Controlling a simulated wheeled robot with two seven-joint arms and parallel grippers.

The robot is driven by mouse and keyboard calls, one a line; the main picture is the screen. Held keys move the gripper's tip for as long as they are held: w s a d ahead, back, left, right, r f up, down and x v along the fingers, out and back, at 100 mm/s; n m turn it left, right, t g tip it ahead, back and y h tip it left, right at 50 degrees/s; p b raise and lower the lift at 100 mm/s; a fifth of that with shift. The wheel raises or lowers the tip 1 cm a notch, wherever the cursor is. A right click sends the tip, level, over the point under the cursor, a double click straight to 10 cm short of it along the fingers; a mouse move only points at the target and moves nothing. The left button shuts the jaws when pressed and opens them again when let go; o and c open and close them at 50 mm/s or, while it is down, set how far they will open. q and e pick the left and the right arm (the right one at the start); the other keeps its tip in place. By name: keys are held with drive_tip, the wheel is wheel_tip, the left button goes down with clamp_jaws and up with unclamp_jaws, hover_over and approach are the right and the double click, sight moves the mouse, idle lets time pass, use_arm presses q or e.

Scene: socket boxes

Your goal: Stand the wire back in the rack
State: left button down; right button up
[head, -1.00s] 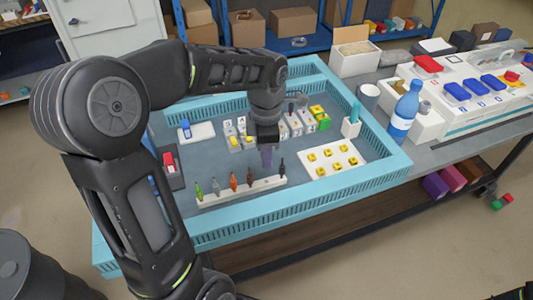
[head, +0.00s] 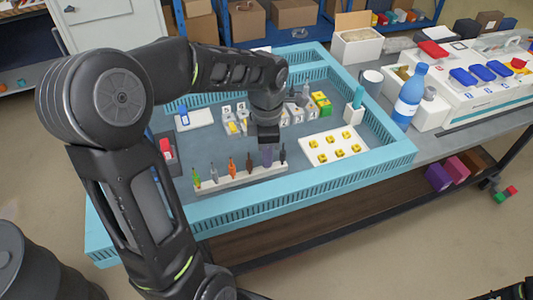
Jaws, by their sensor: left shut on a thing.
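The wire (head: 267,157) is purple and upright. My left gripper (head: 268,141) is shut on its upper part. The rack (head: 240,178) is a long white bar near the front of the blue-edged tray. It holds several upright wires: green, grey, orange, brown and dark. The purple wire is in line with the gap between the brown wire (head: 249,165) and the dark wire (head: 282,155). Its lower end meets the rack in the picture; I cannot tell whether it is seated in a hole.
A white plate with yellow pieces (head: 335,149) lies right of the rack. White socket boxes (head: 228,126) stand behind my gripper. A red piece (head: 167,150) is at the left. The blue tray wall (head: 310,182) runs in front. A blue bottle (head: 409,98) stands outside, right.

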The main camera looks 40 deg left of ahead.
use_arm(q)
drive_tip(key=shift+f+b, duration=0.3)
idle(0.4)
drive_tip(key=c, duration=2)
unclamp_jaws()
clamp_jaws()
drive_tip(key=shift+f+b, duration=0.8)
drive_tip(key=shift+f, duration=0.15)
drive_tip(key=o, duration=0.7)
unclamp_jaws()
drive_tip(key=shift+o, duration=0.2)
